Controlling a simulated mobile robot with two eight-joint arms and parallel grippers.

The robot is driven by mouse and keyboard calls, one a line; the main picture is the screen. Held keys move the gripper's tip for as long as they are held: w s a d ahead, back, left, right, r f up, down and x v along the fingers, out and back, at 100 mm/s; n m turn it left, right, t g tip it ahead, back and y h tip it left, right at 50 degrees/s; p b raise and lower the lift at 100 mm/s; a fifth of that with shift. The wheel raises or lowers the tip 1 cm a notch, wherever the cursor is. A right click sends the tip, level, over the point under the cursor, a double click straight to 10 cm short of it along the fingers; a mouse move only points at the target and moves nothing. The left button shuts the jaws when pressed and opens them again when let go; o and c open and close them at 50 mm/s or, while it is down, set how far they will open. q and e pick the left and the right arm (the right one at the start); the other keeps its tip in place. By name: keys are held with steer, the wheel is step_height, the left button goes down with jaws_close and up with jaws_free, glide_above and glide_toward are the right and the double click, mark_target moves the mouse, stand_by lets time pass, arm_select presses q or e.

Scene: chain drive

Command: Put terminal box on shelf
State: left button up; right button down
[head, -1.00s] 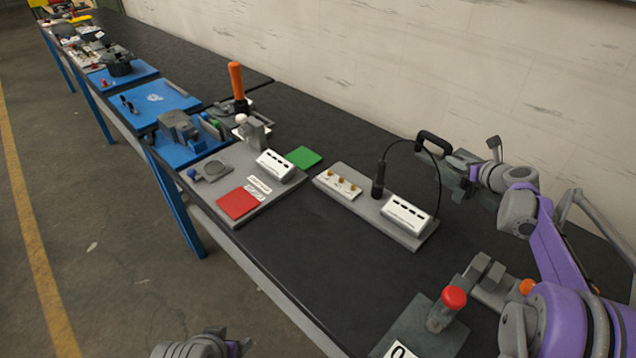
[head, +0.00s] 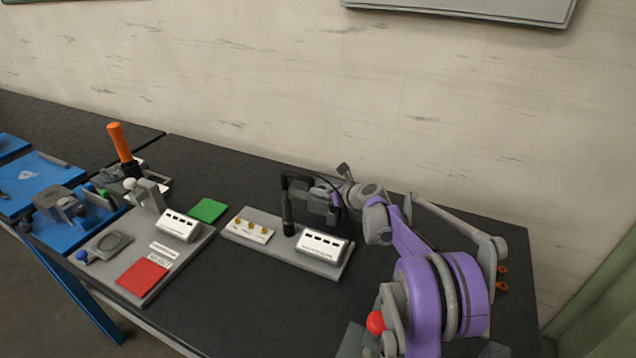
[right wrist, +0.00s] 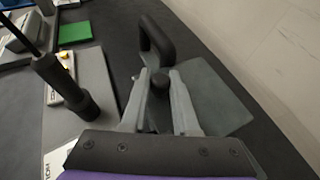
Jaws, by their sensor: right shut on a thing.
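A dark grey-green box with a black bent handle, which I take to be the terminal box (head: 318,208), is at the back of the bench behind the grey board. My right gripper (head: 338,196) is shut on it, reaching in from the right. In the right wrist view, the gripper's two fingers (right wrist: 160,92) close around a dark round part of the box (right wrist: 215,92), with the black handle beyond. I cannot tell whether the box touches the bench. The shelf (head: 470,10) shows only as a pale grey-green edge high on the wall. My left gripper is out of view.
A grey board (head: 285,250) with a white block, brass knobs and an upright black tool (head: 288,218) stands close in front of the box. Left are a green square (head: 208,210), a red square (head: 142,277) and an orange-handled tool (head: 120,145).

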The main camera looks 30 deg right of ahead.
mark_target(322, 200)
steer(key=shift+f, duration=2.15)
steer(key=c, duration=1.1)
jaws_free()
steer(key=shift+f, duration=0.15)
steer(key=o, duration=0.4)
